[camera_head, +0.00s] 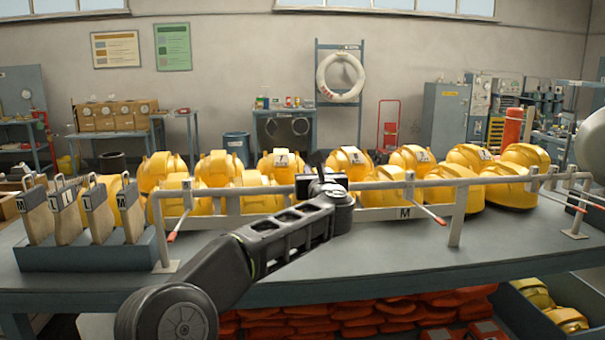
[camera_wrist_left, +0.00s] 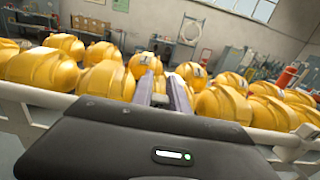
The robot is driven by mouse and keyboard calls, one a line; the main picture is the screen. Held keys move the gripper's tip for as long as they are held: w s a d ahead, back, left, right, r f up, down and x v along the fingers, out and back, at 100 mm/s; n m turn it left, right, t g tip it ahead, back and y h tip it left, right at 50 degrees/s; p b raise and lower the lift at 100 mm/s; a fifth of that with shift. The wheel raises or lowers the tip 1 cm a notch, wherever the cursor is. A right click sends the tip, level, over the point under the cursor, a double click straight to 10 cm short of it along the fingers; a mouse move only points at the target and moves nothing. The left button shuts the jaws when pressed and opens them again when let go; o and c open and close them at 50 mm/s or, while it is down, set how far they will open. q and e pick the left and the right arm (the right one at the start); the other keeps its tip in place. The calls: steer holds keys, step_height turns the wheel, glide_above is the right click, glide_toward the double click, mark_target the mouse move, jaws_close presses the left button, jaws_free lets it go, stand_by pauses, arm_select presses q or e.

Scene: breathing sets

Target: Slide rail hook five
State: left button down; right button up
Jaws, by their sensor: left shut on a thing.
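A pale metal rail (camera_head: 385,185) on posts runs across the front of the workbench. Hooks with red tips stick out from it: one at the left (camera_head: 180,225), one right of the middle (camera_head: 430,213) and one near the right end (camera_head: 590,201). I cannot read a number five on any hook. My left gripper (camera_head: 322,176) is at the middle of the rail, shut on a rail part that looks like a hook, mostly hidden by the gripper. Its two fingers (camera_wrist_left: 164,92) point towards the helmets in the left wrist view. My right gripper is not in view.
Several yellow breathing hoods or helmets (camera_head: 505,185) stand close behind the rail. A grey rack (camera_head: 95,250) with upright tagged boards stands at the bench's left. The bench top (camera_head: 380,255) in front of the rail is mostly clear. Orange packs lie below.

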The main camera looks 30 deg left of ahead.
arm_select(q)
steer(key=c, duration=1.3)
jaws_free()
steer(key=b+v, duration=0.2)
steer(key=v, duration=0.6)
steer(key=shift+a, duration=0.1)
